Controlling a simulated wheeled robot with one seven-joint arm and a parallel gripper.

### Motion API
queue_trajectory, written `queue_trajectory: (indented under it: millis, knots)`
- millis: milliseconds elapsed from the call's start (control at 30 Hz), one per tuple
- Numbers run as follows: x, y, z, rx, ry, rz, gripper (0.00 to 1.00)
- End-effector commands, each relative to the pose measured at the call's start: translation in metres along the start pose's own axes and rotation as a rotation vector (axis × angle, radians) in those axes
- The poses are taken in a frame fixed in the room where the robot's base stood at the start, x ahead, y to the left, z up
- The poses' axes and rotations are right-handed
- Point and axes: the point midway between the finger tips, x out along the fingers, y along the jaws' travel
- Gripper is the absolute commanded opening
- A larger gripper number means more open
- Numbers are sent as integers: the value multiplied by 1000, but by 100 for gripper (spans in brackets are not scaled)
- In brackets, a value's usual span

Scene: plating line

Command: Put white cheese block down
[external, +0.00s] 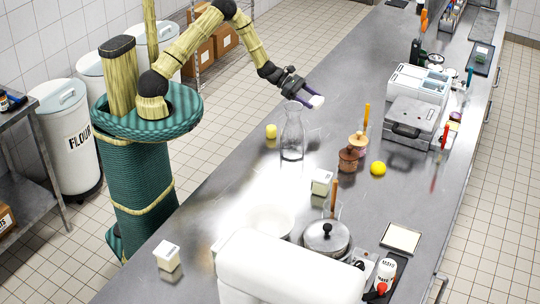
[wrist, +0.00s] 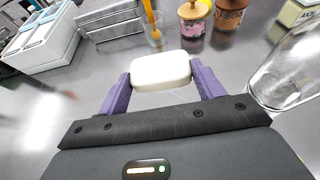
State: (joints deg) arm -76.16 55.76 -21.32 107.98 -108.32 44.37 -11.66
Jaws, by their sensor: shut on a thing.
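The white cheese block (wrist: 160,71) is a rounded white block held between the two purple fingers of my gripper (wrist: 162,84) in the wrist view. In the external view the white block (external: 316,101) shows at the end of my gripper (external: 308,97), above the steel counter (external: 245,185) and behind the glass carafe (external: 292,140). The gripper is shut on the block. A gap below the block is hard to judge, but it appears raised above the counter.
The carafe also stands close on the right in the wrist view (wrist: 290,75). A lidded pot (external: 326,238) is nearer the camera.

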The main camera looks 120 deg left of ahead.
Motion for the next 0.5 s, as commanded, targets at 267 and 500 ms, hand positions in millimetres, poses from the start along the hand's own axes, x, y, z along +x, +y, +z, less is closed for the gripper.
queue_trajectory:
  millis: [267,500]
  knots:
    - [9,-1,-21,-4,1,-2,43]
    - [21,-1,-51,-1,0,-1,43]
